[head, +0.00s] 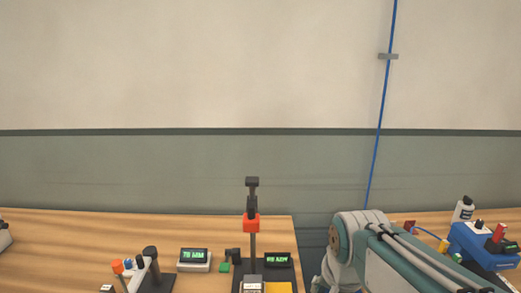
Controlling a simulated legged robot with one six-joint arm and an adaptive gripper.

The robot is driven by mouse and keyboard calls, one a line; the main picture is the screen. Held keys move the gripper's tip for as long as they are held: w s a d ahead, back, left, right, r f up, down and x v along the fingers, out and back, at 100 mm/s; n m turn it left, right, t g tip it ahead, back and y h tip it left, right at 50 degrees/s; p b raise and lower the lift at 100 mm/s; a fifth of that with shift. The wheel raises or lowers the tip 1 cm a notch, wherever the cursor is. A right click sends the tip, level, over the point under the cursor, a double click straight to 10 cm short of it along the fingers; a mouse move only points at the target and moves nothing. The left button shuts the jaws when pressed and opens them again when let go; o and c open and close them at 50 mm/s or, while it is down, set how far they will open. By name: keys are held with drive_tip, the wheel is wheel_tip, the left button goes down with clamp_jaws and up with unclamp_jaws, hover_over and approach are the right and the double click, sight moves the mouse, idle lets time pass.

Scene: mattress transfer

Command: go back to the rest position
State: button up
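My arm (410,262) enters from the lower right, with a rounded grey-green joint and pale tubes along a link. The arm's end is hidden or out of the frame, so I cannot see my gripper or whether it holds anything. No mattress shows in this view.
A wooden table (60,232) spans the left and middle. It bears a black-and-orange upright stand (252,222), a small green-lit display (194,258) and a second display (277,260). At right, another wooden surface holds a blue case (480,243) and a white bottle (463,210).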

drive_tip(key=s+d+n+t, duration=0.2)
drive_tip(key=s+n, duration=0.4)
drive_tip(key=s, duration=0.4)
drive_tip(key=shift+s+d+f, duration=0.25)
drive_tip(key=shift+d, duration=0.05)
